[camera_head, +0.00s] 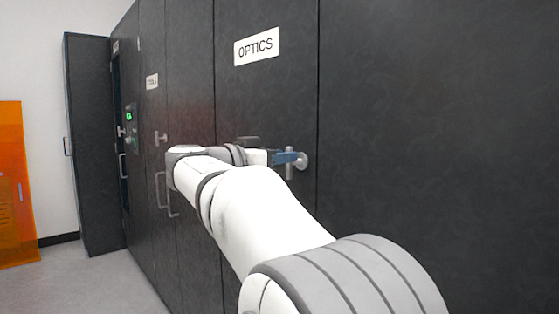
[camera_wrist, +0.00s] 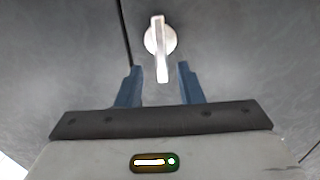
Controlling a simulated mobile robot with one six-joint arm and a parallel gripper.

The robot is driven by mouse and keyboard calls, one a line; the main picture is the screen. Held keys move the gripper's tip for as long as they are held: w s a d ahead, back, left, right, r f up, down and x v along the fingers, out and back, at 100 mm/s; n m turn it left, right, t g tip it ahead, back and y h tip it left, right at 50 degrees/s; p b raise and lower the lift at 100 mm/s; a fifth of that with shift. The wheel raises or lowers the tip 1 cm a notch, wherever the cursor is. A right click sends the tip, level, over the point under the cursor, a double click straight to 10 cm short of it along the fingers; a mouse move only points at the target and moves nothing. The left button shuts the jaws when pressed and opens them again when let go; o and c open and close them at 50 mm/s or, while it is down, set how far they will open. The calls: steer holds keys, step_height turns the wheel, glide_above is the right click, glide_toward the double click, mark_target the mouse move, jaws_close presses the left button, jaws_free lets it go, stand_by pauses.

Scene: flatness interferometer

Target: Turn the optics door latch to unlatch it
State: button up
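The optics door (camera_head: 270,110) is a dark panel with a white "OPTICS" label (camera_head: 256,47), and it looks closed. Its latch (camera_head: 302,161) is a round metal knob with a short bar lever. In the wrist view the latch (camera_wrist: 160,42) has its lever pointing up and down. My gripper (camera_head: 287,157) is at the latch; its blue fingers partly cover it. In the wrist view my gripper (camera_wrist: 158,72) is open, with the lever's lower end between the two fingertips and a gap on each side. I see no contact.
More dark doors run left along the same wall, with a similar latch (camera_head: 161,137) and handles. A tall cabinet door (camera_head: 90,150) stands open at the far left. An orange panel (camera_head: 12,185) stands by the white wall. Grey floor (camera_head: 100,280) is clear.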

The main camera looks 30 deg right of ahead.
mark_target(295, 162)
steer(key=shift+w+d, duration=0.15)
steer(key=shift+d, duration=0.65)
steer(key=shift+w+d, duration=0.1)
steer(key=shift+d, duration=0.7)
steer(key=shift+c, duration=0.3)
jaws_close()
